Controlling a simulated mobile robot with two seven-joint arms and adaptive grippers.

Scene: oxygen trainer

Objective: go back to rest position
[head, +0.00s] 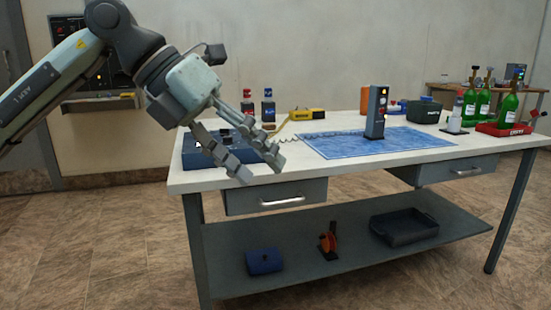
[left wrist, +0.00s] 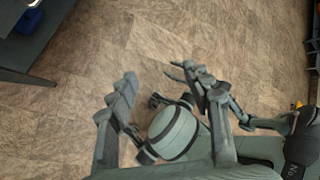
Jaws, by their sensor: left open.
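My left gripper (head: 256,160) is open and empty in the head view. It hangs in front of the left end of the white workbench (head: 410,158), overlapping a blue case (head: 200,152) on the tabletop. In the left wrist view its two fingers (left wrist: 155,92) are spread apart with nothing between them, over the tiled floor (left wrist: 160,50). Parts of my own body show below and between the fingers. My right gripper does not show clearly in the head view.
A blue mat (head: 350,147) with a grey upright device (head: 377,112) lies mid-table. A lower shelf (head: 350,265) holds a black tray (head: 404,228). Floor left of the bench is clear.

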